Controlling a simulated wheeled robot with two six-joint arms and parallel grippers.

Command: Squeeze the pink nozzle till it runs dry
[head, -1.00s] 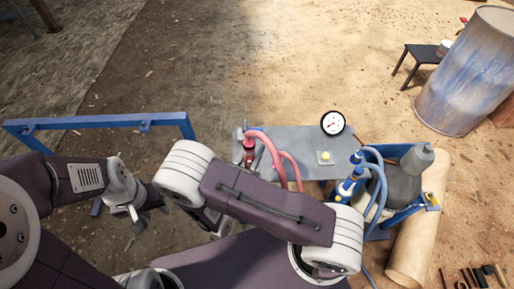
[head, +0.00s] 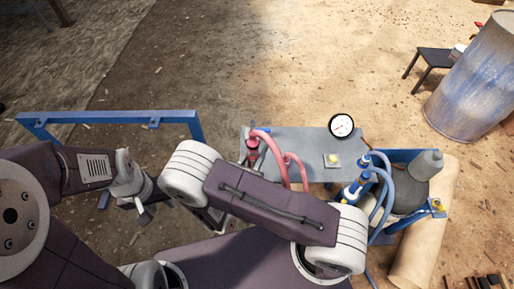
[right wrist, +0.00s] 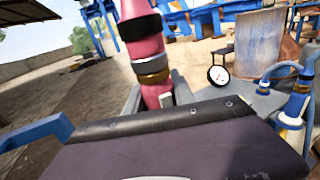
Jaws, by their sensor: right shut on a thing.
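The pink nozzle (right wrist: 143,38) stands close and slightly tilted in the right wrist view, with dark, gold and white bands around it. In the head view its red-pink body (head: 253,146) is at the left end of the grey table, with a pink hose looping from it. My right gripper (right wrist: 158,98) is shut on the pink nozzle, its grey fingers on either side of the lower part. My forearm hides much of this gripper in the head view. The nozzle's outlet is hidden. My left gripper (head: 146,207) is away to the left, clear of the nozzle; its jaw gap is unclear.
The grey table (head: 300,148) bears a round gauge (head: 341,126) and a yellow button (head: 333,159). A blue nozzle (head: 352,192) with blue hoses stands at its right. A blue frame (head: 110,117) is at left. A rusty drum (head: 475,85) stands at the far right.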

